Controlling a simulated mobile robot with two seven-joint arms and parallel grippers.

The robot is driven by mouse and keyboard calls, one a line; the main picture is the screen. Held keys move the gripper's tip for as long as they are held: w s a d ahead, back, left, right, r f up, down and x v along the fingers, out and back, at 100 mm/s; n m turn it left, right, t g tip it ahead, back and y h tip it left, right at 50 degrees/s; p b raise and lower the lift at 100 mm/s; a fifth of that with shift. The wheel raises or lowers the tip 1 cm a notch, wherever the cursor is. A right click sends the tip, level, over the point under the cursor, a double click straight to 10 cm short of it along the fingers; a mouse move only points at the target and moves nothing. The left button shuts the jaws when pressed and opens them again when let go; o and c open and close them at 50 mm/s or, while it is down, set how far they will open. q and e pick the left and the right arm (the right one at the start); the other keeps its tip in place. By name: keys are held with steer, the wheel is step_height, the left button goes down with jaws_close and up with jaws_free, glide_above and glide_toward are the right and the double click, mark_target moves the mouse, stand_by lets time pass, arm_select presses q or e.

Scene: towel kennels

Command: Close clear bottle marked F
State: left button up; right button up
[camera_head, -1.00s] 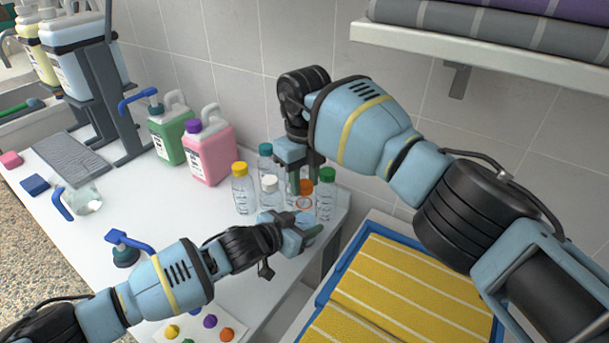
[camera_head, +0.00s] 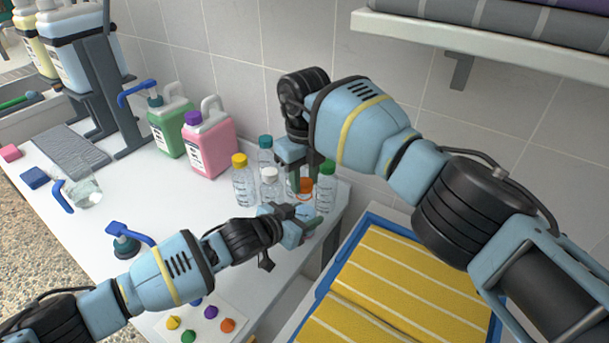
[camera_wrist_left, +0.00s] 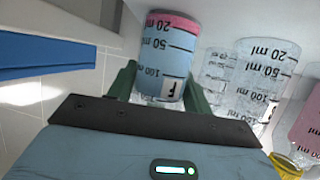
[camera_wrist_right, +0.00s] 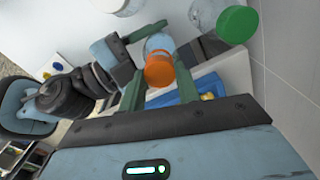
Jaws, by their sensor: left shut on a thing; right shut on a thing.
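The clear bottle marked F (camera_wrist_left: 165,60) stands between the fingers of my left gripper (camera_head: 312,224), which is shut on it at the table's right end. Its printed scale and F label show in the left wrist view. An orange cap (camera_wrist_right: 159,71) is between the fingertips of my right gripper (camera_wrist_right: 160,80), which is shut on it above the bottle. The cap also shows in the head view (camera_head: 306,185). The cap is lined up over the bottle's mouth; I cannot tell whether it is seated. The bottle is mostly hidden in the head view.
Bottles with yellow (camera_head: 239,160), white (camera_head: 269,174), teal (camera_head: 265,142) and green (camera_head: 327,168) caps stand close by. A pink jug (camera_head: 210,145) and green jug (camera_head: 170,128) are behind left. A blue tray (camera_head: 372,218) with yellow towels is at right.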

steer(key=shift+f, duration=0.55)
